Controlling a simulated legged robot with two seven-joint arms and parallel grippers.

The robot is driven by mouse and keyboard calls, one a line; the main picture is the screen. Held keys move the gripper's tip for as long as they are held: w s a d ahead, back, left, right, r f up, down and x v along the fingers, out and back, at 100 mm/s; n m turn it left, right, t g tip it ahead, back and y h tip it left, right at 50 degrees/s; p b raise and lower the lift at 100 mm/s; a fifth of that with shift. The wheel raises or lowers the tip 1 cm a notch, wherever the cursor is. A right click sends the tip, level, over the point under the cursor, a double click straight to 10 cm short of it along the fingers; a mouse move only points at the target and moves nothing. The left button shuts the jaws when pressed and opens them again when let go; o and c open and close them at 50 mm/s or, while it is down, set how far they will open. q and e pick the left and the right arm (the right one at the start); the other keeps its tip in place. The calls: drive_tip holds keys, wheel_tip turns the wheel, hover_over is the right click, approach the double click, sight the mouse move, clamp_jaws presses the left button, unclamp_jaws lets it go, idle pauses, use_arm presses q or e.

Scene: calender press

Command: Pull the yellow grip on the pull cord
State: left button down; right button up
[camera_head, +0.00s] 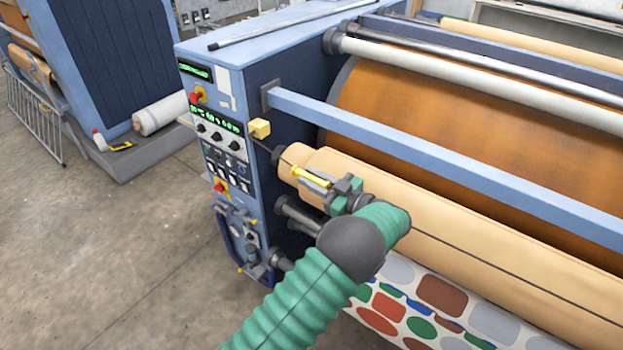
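The pull cord (480,257) is a thin dark line running along the front of the press, past a tan roll. It starts near a yellow block (260,128) on the control cabinet's edge. The yellow grip (311,176) is a short bar on the cord, in front of the roll's left end. My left gripper (318,181), on the green ribbed arm, is right at the grip, with its grey fingers beside the bar. Whether the fingers are closed on it cannot be made out. My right gripper is out of view.
The blue control cabinet (215,160) with buttons and displays stands just left of the grip. A blue crossbar (450,160) runs above the tan roll (440,220). Patterned fabric (440,295) hangs below. The floor at left (120,250) is clear.

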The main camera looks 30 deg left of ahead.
use_arm(q)
drive_tip(key=shift+s+a+f+g, duration=0.1)
drive_tip(key=shift+s+a+g, duration=0.1)
drive_tip(key=shift+a+g, duration=0.15)
drive_tip(key=shift+w+d+f, duration=0.1)
drive_tip(key=shift+w+d, duration=0.05)
drive_tip(key=shift+w, duration=0.05)
drive_tip(key=c, duration=1.6)
unclamp_jaws()
drive_tip(key=shift+d, duration=0.2)
drive_tip(key=shift+c, duration=0.2)
drive_tip(key=shift+o, duration=1.2)
drive_tip(key=shift+s, duration=0.15)
drive_tip(key=shift+o, duration=0.5)
drive_tip(key=shift+s+a, duration=0.1)
drive_tip(key=shift+a, duration=0.05)
drive_tip(key=s+d+b, duration=0.1)
drive_tip(key=d+b, duration=0.1)
drive_tip(key=d, duration=1.4)
drive_tip(key=shift+d, duration=0.4)
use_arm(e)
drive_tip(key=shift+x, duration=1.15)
